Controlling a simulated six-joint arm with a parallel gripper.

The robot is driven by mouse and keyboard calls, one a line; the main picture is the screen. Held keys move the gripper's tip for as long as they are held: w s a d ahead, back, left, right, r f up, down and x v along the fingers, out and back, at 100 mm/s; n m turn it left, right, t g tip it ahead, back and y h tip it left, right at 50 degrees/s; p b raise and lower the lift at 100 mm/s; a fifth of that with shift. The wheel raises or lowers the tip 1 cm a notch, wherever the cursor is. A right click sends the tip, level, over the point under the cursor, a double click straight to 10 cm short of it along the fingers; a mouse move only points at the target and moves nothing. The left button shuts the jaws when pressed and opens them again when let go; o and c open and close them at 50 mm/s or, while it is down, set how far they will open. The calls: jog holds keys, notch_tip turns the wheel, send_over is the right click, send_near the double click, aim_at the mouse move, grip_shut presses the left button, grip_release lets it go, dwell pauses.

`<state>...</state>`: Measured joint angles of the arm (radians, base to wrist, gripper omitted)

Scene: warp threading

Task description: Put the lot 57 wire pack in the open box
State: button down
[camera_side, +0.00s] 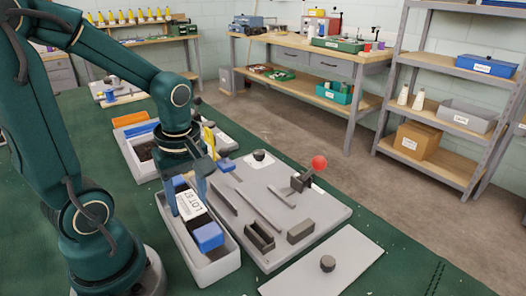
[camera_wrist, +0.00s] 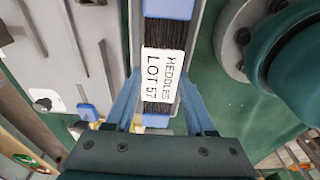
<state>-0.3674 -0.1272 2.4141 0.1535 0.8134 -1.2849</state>
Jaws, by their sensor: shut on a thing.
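The lot 57 wire pack (camera_side: 208,237) is a dark bristled bundle with blue end blocks and a white label. The wrist view shows the pack (camera_wrist: 163,62) with its label reading "HEDDLES LOT 57". My gripper (camera_side: 187,200) is shut on the pack, with a blue finger along each side; the gripper (camera_wrist: 158,103) shows the same in the wrist view. The pack is lined up lengthwise with the open box (camera_side: 228,270), a long pale grey tray. It is over or within the box walls; I cannot tell whether it touches the floor.
A grey fixture plate (camera_side: 335,212) with slots and bars stands right of the box. A red-ball lever (camera_side: 319,162) rises from it. A pale panel with a dark knob (camera_side: 328,263) lies in front. Another tray with orange and blue blocks (camera_side: 130,120) is behind.

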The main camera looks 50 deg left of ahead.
jog(key=shift+f, duration=0.3)
dwell(0.4)
jog(key=shift+f, duration=0.35)
jog(key=shift+f, duration=0.35)
dwell(0.6)
jog(key=shift+c, duration=0.9)
grip_release()
jog(key=shift+o, duration=0.9)
jog(key=shift+r, duration=0.1)
